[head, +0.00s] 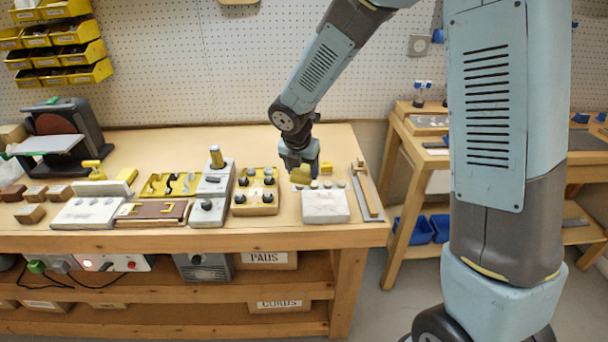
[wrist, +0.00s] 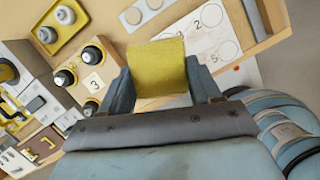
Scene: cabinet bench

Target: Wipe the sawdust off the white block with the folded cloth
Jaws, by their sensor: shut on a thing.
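My gripper (head: 300,166) is shut on the folded yellow cloth (head: 301,175) near the right end of the bench. In the wrist view the cloth (wrist: 158,70) sits between the two fingers of my gripper (wrist: 168,92). A whitish block (head: 325,206) with a mottled top lies just in front and to the right of the cloth in the head view. I cannot make out sawdust on it at this size. In the wrist view, the cloth and fingers partly hide a white surface with circles and a 2 (wrist: 205,40). Whether the cloth touches anything is unclear.
A wooden strip (head: 368,190) lies at the right, near the bench edge. Grey units, a brown board (head: 152,211) and another white slab (head: 88,213) crowd the left. Bare bench shows behind.

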